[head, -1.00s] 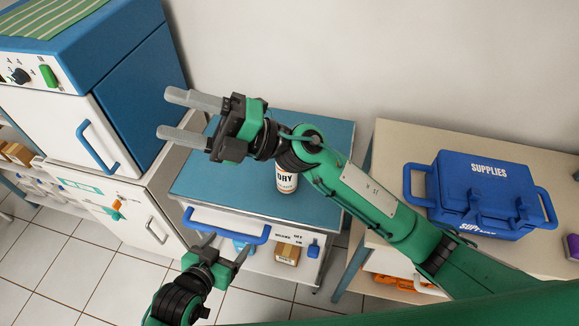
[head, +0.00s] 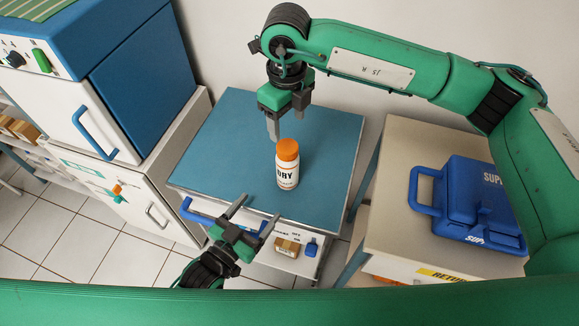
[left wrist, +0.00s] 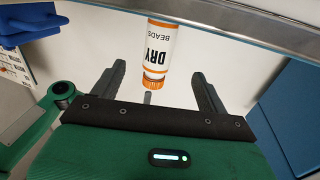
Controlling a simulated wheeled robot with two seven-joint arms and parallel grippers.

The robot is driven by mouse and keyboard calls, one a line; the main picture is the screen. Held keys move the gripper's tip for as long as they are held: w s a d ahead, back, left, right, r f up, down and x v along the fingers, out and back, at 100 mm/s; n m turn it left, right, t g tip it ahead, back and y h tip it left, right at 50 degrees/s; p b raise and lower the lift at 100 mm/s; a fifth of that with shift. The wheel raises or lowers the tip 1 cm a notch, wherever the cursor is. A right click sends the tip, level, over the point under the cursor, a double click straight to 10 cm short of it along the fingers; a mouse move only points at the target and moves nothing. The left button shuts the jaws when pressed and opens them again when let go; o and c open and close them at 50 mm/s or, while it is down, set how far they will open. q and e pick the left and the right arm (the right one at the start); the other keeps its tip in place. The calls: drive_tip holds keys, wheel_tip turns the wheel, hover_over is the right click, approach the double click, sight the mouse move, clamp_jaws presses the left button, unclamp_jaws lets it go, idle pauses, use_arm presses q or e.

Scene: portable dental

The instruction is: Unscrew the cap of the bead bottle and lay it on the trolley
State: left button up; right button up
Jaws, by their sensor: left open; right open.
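The bead bottle (head: 287,174), white with a "DRY" label, stands upright on the blue top of the trolley (head: 232,140). Its orange cap (head: 288,149) is on it. My right gripper (head: 286,125) is open, pointing down just behind and above the cap, apart from it as far as I can tell. My left gripper (head: 260,208) is open and empty, in front of the bottle near the trolley's front edge. In the left wrist view the bottle (left wrist: 161,48) and cap (left wrist: 153,82) appear upside down, in the gap between the open fingers (left wrist: 158,76).
A blue supplies case (head: 470,200) sits on the beige table (head: 405,160) at the right. A white and blue cabinet (head: 100,110) stands at the left. The trolley has a blue front handle (head: 190,211). Its top is clear around the bottle.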

sight(287, 146)
use_arm(q)
drive_tip(key=x, duration=1.3)
drive_tip(key=shift+w+d, duration=0.1)
drive_tip(key=shift+w, duration=0.1)
drive_tip(key=c, duration=1.6)
clamp_jaws()
use_arm(e)
drive_tip(key=m, duration=0.8)
drive_tip(key=shift+m, duration=0.4)
drive_tip(key=m, duration=0.4)
drive_tip(key=shift+m, duration=0.4)
drive_tip(key=m, duration=0.4)
drive_tip(key=shift+f, duration=4)
